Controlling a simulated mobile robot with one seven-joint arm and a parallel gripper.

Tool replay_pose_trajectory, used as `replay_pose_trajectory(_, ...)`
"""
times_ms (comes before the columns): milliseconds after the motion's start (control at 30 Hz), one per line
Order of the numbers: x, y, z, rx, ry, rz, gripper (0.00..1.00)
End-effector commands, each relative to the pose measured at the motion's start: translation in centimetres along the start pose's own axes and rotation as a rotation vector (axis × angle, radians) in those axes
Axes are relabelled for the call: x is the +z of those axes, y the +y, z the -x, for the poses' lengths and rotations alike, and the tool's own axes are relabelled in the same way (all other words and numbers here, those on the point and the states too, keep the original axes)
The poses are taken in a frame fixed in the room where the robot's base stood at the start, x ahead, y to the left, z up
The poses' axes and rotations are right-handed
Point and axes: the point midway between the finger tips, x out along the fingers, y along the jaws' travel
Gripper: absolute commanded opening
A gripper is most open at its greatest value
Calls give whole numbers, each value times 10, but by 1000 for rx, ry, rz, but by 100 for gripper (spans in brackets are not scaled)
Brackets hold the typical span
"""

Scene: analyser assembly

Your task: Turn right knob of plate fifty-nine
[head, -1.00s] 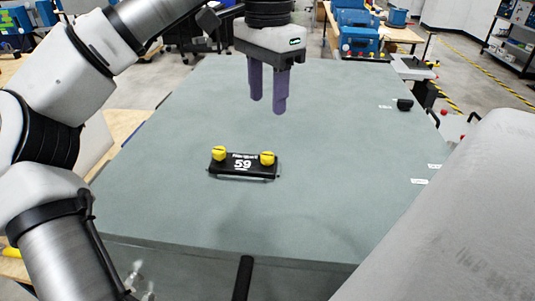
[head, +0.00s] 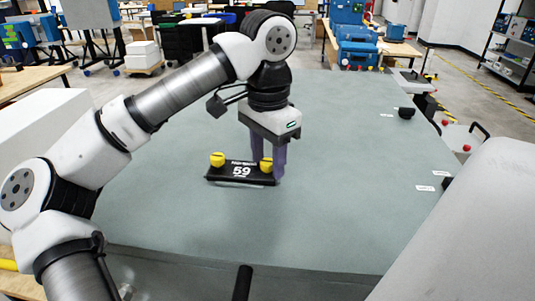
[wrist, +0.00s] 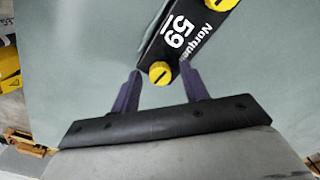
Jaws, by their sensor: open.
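The black plate marked 59 (head: 240,172) lies on the grey-green table, with a yellow knob at each end. The right knob (head: 266,164) is partly hidden by my gripper (head: 268,165) in the head view. In the wrist view the plate (wrist: 180,35) runs diagonally, and the near knob (wrist: 160,73), the right one, sits between the tips of my two purple fingers (wrist: 163,80). The fingers are spread, with a gap on each side of that knob. The left knob (head: 217,159) is clear of the gripper; it also shows at the top of the wrist view (wrist: 221,4).
The table (head: 340,210) is mostly bare around the plate. A small black object (head: 406,113) and white labels (head: 425,188) lie near its right edge. Blue boxes (head: 358,52) stand on another table behind.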

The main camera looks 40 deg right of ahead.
Motion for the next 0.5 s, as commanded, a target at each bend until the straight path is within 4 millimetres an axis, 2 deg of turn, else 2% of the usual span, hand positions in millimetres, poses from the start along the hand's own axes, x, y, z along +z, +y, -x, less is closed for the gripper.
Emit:
replay_pose_trajectory(100, 0, 0, 0, 0, 0, 0, 44)
replay_pose_trajectory(433, 0, 0, 0, 0, 0, 0, 0)
replay_pose_trajectory(500, 0, 0, 0, 0, 0, 0, 0)
